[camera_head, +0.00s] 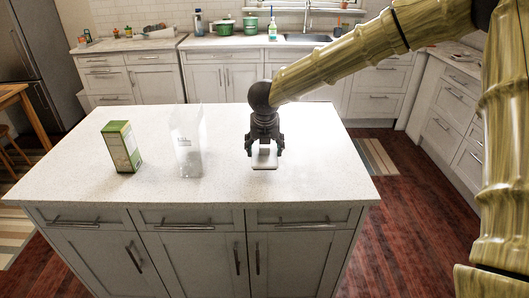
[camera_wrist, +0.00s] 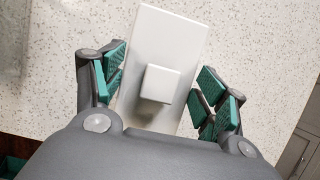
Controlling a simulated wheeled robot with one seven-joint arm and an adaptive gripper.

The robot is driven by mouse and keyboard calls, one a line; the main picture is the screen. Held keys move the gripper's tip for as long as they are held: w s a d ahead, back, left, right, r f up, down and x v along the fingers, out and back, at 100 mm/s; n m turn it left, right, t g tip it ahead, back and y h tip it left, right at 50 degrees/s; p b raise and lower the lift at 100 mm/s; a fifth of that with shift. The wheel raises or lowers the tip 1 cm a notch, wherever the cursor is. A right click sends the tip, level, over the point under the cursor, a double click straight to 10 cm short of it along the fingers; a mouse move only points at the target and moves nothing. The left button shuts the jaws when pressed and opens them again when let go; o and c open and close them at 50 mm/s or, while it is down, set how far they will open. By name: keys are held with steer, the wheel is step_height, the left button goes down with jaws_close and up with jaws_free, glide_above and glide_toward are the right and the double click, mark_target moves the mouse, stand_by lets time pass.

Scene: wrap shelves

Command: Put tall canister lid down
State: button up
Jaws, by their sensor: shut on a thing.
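The tall canister lid (camera_head: 264,163) is a white rectangular plate with a small square knob on top. It is at the countertop, near the right end of the island; I cannot tell whether it touches the surface. My gripper (camera_head: 265,152) points down over it, shut on it. In the wrist view the lid (camera_wrist: 163,35) lies between the green-padded fingers of my gripper (camera_wrist: 158,92), one on each side. A tall clear canister (camera_head: 187,142) stands upright to the left of the lid, with its top apparently open.
A green box (camera_head: 121,147) stands left of the canister. The white speckled island countertop (camera_head: 325,180) is otherwise clear, with its right and front edges near the gripper. The back counter holds green pots (camera_head: 249,26) and a bottle by the sink (camera_head: 305,38).

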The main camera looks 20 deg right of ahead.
mark_target(264, 154)
steer(key=shift+w+d, duration=0.1)
steer(key=shift+w, duration=0.25)
steer(key=shift+w+f+p, duration=0.15)
steer(key=shift+f+p, duration=0.25)
steer(key=shift+f, duration=1.35)
steer(key=shift+f, duration=0.1)
steer(key=o, duration=1)
steer(key=shift+o, duration=0.2)
steer(key=b+v, duration=0.1)
steer(key=v, duration=1.1)
